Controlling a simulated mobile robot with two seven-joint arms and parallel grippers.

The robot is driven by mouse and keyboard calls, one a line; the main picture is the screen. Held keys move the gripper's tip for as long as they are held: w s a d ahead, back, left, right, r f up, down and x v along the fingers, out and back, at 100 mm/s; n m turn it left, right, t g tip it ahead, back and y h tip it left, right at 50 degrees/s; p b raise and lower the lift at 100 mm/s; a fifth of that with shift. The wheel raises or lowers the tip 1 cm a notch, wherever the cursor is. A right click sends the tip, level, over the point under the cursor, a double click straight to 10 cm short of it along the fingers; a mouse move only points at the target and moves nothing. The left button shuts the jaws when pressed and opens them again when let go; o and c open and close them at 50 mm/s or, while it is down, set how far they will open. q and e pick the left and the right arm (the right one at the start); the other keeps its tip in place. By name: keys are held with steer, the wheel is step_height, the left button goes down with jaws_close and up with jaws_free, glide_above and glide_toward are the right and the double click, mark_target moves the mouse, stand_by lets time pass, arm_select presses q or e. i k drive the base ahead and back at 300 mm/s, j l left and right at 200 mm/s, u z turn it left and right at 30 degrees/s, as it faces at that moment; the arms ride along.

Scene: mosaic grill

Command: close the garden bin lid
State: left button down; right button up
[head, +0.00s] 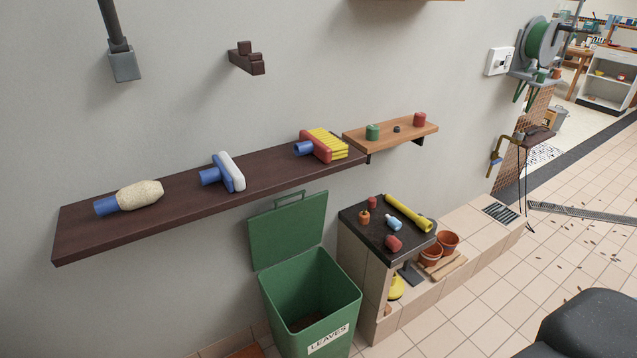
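The green garden bin (312,290) stands on the floor by the wall at the lower middle of the head view. It has a white label reading LEAVES on its front. Its green lid (288,232) is open and stands upright at the bin's back edge, near the wall. A handle (289,199) sits along the lid's top edge. The bin's mouth is uncovered, and its inside looks dark at the bottom. The bin's base is cut off by the lower picture edge. Neither of my grippers is in view.
A dark shelf (75,237) with several brushes hangs above and left of the lid. Tiled floor (480,310) lies open to the right.

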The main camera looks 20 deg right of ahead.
mark_target(276, 235)
steer(key=i+l+u, duration=0.15)
steer(key=l, duration=0.45)
steer(key=l+u, duration=0.15)
steer(key=l, duration=0.45)
steer(key=i+l+u, duration=0.1)
steer(key=l, duration=0.55)
steer(key=i+l, duration=0.1)
steer(key=l, duration=1.1)
steer(key=i+l+u, duration=0.1)
steer(key=l, duration=2.3)
steer(key=i+u, duration=0.05)
